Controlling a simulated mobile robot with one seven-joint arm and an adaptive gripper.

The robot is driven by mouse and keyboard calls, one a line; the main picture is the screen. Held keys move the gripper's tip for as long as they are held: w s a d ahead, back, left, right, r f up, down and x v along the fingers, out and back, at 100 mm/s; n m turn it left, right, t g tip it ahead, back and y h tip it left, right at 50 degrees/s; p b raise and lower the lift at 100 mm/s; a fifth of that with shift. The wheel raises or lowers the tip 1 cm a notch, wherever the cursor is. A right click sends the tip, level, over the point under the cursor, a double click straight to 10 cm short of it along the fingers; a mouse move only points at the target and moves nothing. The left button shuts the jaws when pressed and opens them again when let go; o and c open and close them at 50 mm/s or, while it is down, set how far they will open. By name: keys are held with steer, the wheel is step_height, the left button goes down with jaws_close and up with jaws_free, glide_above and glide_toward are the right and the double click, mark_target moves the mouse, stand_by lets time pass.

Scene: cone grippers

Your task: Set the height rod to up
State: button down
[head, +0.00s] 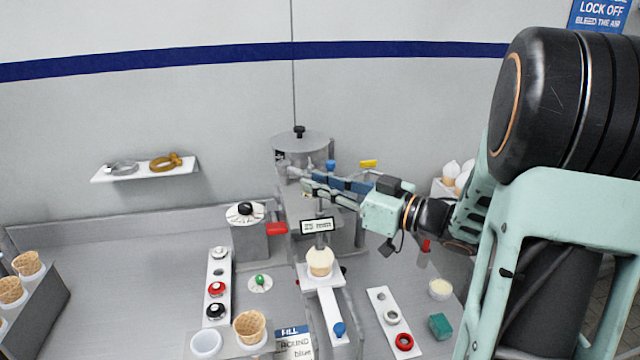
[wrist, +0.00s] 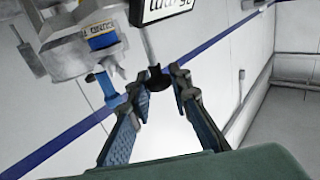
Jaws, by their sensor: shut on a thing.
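The height rod shows in the wrist view as a thin grey rod (wrist: 151,45) with a black knob (wrist: 158,79) at its end. A white sign (wrist: 165,8) is beside it. My gripper (wrist: 164,76) has its two blue-padded fingers closed around the black knob. In the head view my gripper (head: 306,187) reaches in from the right, in front of the grey machine (head: 300,147). The sign (head: 317,226) reads about 25 mm just below the fingers. The knob is hidden by the fingers there.
A pale-topped piece (head: 319,262) stands on a white platform below the sign. A red handle (head: 277,229) is close at left. A blue nozzle part (wrist: 104,84) is near the left finger.

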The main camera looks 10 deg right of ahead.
steer(key=shift+r, duration=0.1)
steer(key=shift+r+p, duration=1.45)
steer(key=shift+r, duration=0.4)
steer(key=c, duration=1.8)
jaws_free()
steer(key=shift+s+d, duration=0.1)
steer(key=shift+d, duration=0.05)
steer(key=shift+s+d, duration=0.2)
steer(key=shift+d, duration=0.05)
steer(key=v, duration=1.1)
